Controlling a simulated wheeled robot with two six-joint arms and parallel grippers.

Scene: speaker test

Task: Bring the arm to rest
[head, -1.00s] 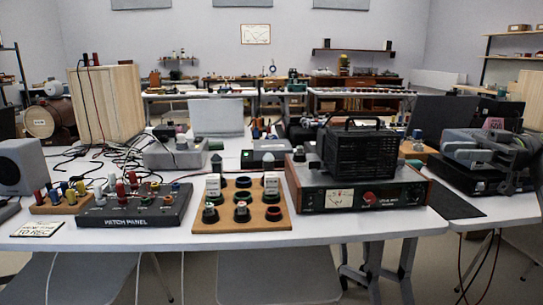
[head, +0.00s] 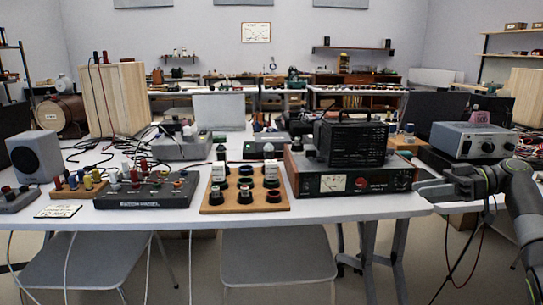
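My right arm comes in from the right edge. Its gripper (head: 432,188) is beside the right front corner of the main table (head: 330,208), pointing left. Nothing shows held in it, but its fingers are too small and dark to tell whether they are apart. My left arm and gripper are not in view.
Near the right gripper are the wood-sided amplifier (head: 355,184) with a black caged unit (head: 350,142) on top, and a grey metered box (head: 472,140). Further left are a wooden jar rack (head: 212,207), a patch panel (head: 145,195) and a grey speaker (head: 37,158).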

